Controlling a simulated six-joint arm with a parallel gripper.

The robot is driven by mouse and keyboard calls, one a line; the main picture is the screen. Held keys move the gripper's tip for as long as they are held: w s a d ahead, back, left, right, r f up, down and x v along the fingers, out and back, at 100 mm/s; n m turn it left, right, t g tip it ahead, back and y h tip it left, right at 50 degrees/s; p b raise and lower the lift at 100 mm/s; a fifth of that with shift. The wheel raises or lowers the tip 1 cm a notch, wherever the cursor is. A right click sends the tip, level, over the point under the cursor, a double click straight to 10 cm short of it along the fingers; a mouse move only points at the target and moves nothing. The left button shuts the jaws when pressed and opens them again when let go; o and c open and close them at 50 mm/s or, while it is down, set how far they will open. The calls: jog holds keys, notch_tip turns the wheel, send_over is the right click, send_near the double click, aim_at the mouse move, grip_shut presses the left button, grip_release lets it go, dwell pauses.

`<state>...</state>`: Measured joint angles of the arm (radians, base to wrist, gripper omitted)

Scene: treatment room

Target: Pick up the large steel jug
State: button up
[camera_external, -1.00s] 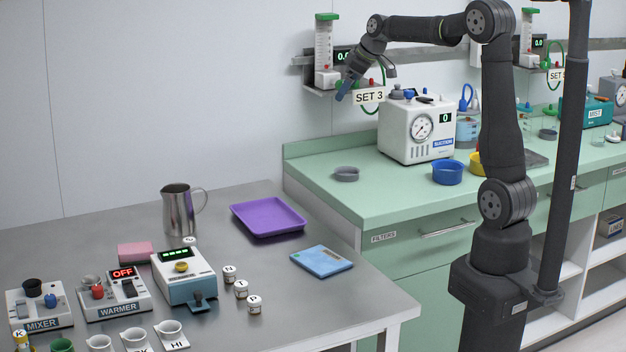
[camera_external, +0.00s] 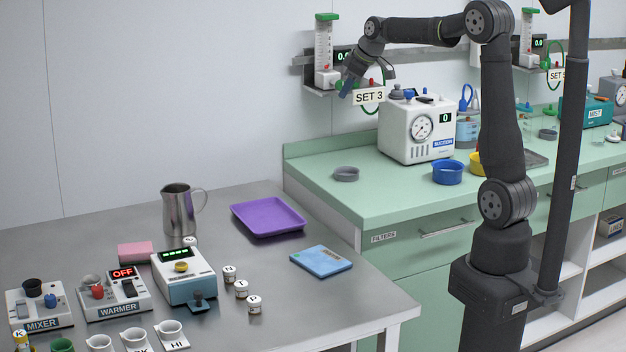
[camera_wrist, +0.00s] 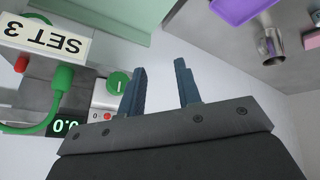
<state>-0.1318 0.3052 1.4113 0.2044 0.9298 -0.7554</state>
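The large steel jug (camera_external: 179,212) stands upright near the back of the grey metal table, its handle to the right. It also shows small at the upper right of the wrist view (camera_wrist: 271,50). My gripper (camera_external: 346,88) is up by the wall shelf with the SET 3 sign, well above and to the right of the jug. In the wrist view my gripper (camera_wrist: 157,78) has its two blue-grey fingers apart, with nothing between them.
A purple tray (camera_external: 268,217) lies right of the jug, with a blue pad (camera_external: 321,261) in front. A pink block (camera_external: 135,252) and the warmer (camera_external: 113,294) stand nearer. The SET 3 sign (camera_external: 369,96) and shelf are close to my gripper. The suction unit (camera_external: 416,130) stands below.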

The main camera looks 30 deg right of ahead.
jog(key=w+a+f+n+t+h, duration=0.1)
jog(key=a+f+n+t, duration=0.1)
jog(key=a+f+n, duration=0.5)
jog(key=a+f+n+t+h, duration=0.1)
jog(key=a+f+n+t, duration=0.15)
jog(key=a+n, duration=0.45)
jog(key=n+y, duration=0.5)
jog(key=n, duration=0.6)
send_near(204, 202)
jog(key=shift+g, duration=0.45)
jog(key=x, duration=0.4)
jog(key=shift+a, duration=0.1)
jog(key=shift+x, duration=2.8)
jog(key=shift+w+r, duration=0.15)
jog(key=shift+w, duration=0.05)
grip_shut()
